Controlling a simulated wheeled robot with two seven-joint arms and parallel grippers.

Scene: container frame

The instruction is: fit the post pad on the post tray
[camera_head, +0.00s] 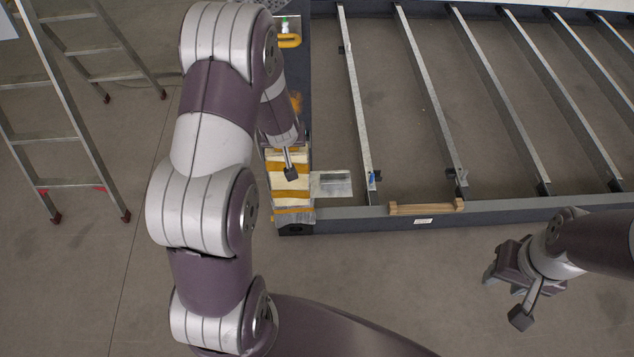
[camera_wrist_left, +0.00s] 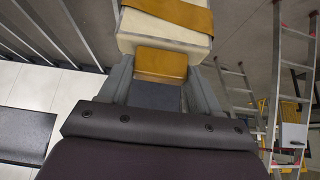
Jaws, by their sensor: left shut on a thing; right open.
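The post pad looks like a cream block (camera_wrist_left: 165,32) with a brown-orange strap. In the left wrist view an orange part (camera_wrist_left: 160,64) at its near side lies between the fingers of my left gripper (camera_wrist_left: 161,80), which is shut on it. In the head view the cream, orange-banded pad (camera_head: 287,162) is at the frame's near left corner. My right gripper (camera_head: 498,272) is open and empty.
The dark container frame (camera_head: 376,213) with several metal crossbars spans the right. A wooden piece (camera_head: 427,207) lies on its front beam. A grey plate (camera_head: 331,184) sits beside the pad. Ladders (camera_head: 68,138) stand at left. The floor in front is clear.

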